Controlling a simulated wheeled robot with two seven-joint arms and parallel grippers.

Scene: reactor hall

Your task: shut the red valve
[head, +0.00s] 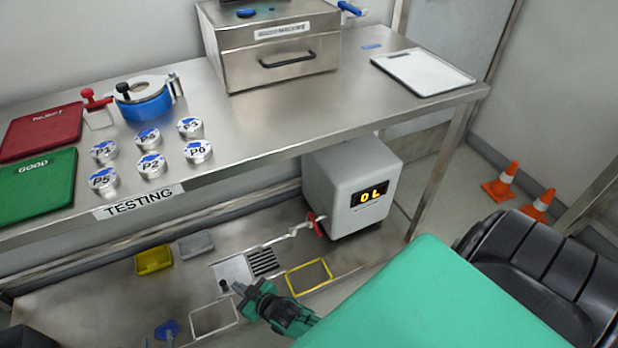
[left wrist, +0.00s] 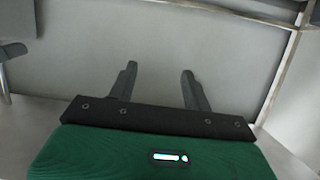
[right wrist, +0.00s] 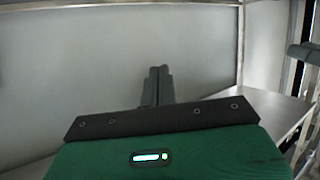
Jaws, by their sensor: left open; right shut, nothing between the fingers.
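A small red handwheel (head: 316,224), seemingly the red valve, sits on a thin metal pipe at the left side of a grey box (head: 350,185) under the bench. Its turn position is too small to tell. No gripper touches it. My left gripper (left wrist: 159,76) is open and empty in the left wrist view, facing a bare grey wall. My right gripper (right wrist: 160,72) is shut and empty in the right wrist view, also facing a plain wall. Neither wrist view shows the valve. A dark and green gripper-like shape (head: 275,306) shows low in the head view, left of my teal arm link.
The steel bench (head: 290,135) overhangs the grey box, whose display lights up. The lower shelf (head: 90,300) carries a yellow tray (head: 154,260), a grey tray (head: 195,244) and a yellow frame (head: 309,278). A blue knob (head: 167,330) stands at lower left. Orange cones (head: 502,182) stand right.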

